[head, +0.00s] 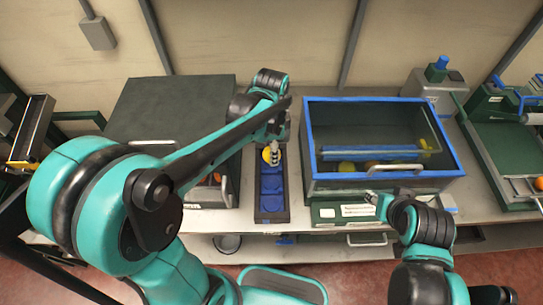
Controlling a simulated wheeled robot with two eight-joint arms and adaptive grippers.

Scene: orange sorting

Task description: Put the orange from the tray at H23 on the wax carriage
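A narrow dark tray (272,214) with blue round seats stands between two large boxes. A yellow-orange fruit (267,155) is at its far end. My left gripper (274,152) points down at that end, right at the fruit and partly covering it; whether its fingers are closed on it does not show. My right gripper (374,197) is low in front of the blue-rimmed box, with no fruit visible at it; its finger opening is too small to judge. No H23 label can be read, and I cannot tell which part is the wax carriage.
The blue-rimmed box (311,150) holds several yellow and orange fruits under a clear top. A dark green box (165,105) stands left, with an orange (217,177) partly hidden behind my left arm. Another orange (539,183) lies at the far right. Green machinery stands right.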

